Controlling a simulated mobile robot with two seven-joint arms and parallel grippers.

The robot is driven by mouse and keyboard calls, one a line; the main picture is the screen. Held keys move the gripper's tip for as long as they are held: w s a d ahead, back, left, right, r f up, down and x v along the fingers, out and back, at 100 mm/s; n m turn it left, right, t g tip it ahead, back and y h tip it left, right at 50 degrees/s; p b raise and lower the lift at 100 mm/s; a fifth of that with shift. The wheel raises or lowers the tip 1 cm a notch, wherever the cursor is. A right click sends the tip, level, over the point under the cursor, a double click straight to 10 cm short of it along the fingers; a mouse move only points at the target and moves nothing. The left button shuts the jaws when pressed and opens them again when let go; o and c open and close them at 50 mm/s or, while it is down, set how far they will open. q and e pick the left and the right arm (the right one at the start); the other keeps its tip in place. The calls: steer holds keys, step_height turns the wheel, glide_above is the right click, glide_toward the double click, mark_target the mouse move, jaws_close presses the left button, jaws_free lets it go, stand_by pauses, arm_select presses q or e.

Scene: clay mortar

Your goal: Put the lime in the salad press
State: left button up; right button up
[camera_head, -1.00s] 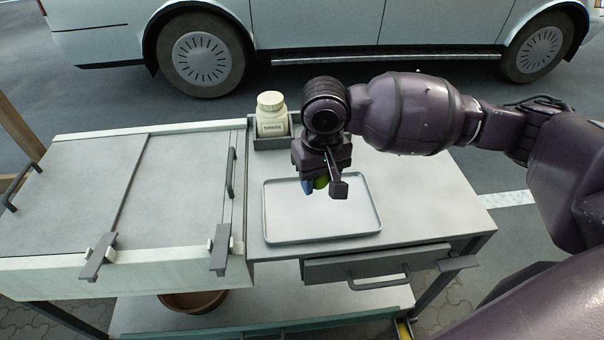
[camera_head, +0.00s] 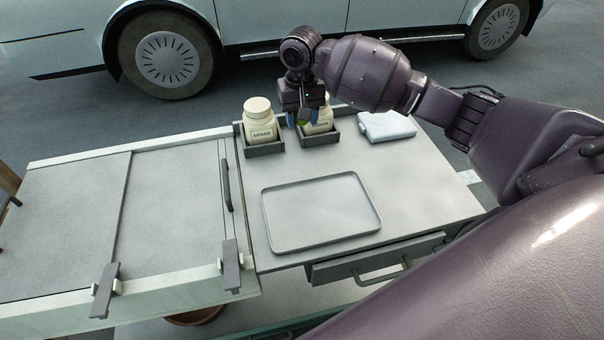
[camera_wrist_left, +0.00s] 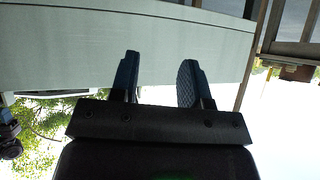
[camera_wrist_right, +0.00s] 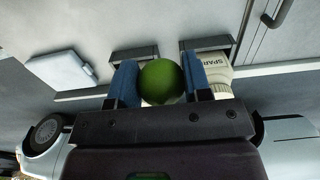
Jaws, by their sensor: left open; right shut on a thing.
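My right gripper (camera_head: 301,118) is shut on the lime (camera_wrist_right: 162,82), a round green fruit held between its blue fingers in the right wrist view. In the head view the gripper is over the back of the counter, in front of the right-hand jar, and hides most of the lime. My left gripper (camera_wrist_left: 160,85) is open and empty in the left wrist view, and it is outside the head view. I see nothing that I can clearly name as the salad press.
A tray (camera_head: 268,222) lies empty on the counter. Two cream jars, the left one (camera_head: 259,122) and the right one (camera_head: 319,121), stand in grey holders at the back. A lidded grey unit (camera_head: 70,220) fills the left side.

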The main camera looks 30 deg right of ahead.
steer(key=b, duration=0.2)
glide_above(301, 172)
step_height(301, 172, down, 10)
steer(key=shift+f, duration=0.55)
step_height(301, 172, down, 5)
steer(key=shift+f+b, duration=0.2)
steer(key=shift+b, duration=0.3)
steer(key=shift+f, duration=0.15)
arm_select(q)
steer(key=shift+w+d+f, duration=0.1)
steer(key=shift+w+f, duration=0.1)
steer(key=shift+f, duration=0.4)
steer(key=shift+w+d+f, duration=0.1)
steer(key=shift+w+f, duration=0.1)
steer(key=shift+f, duration=0.35)
